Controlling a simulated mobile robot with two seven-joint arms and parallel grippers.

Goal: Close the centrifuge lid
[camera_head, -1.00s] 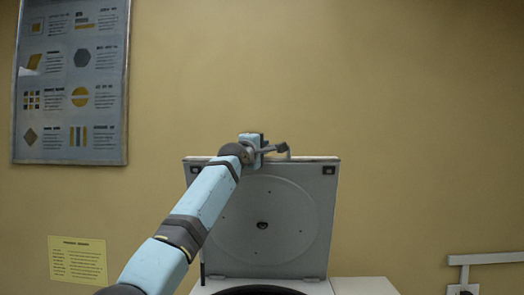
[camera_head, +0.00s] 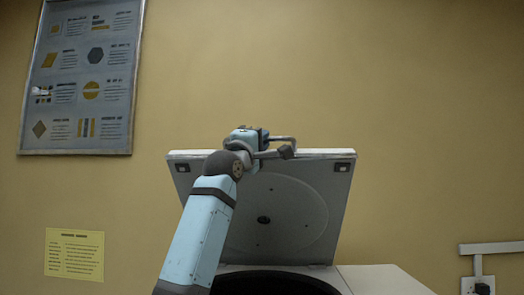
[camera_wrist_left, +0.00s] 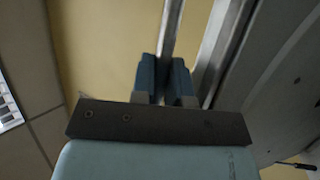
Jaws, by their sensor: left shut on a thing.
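The centrifuge lid (camera_head: 310,232) is a grey panel with a round disc on its inner face. It stands raised and leans forward, its top edge nearer to me than its hinge side. Below it, the dark round opening of the centrifuge (camera_head: 275,283) is partly in view. My left gripper (camera_head: 272,143) is at the lid's top edge, shut on the lid's bar handle (camera_head: 287,150). In the left wrist view, the blue fingers (camera_wrist_left: 164,78) sit on both sides of the metal bar, with the lid (camera_wrist_left: 290,85) at the right. My right gripper is not in view.
The white centrifuge housing (camera_head: 385,280) extends to the right. A yellow wall stands behind, with a framed poster (camera_head: 85,75), a yellow notice (camera_head: 74,254) and a wall conduit (camera_head: 490,248) with a socket. The space above the lid is clear.

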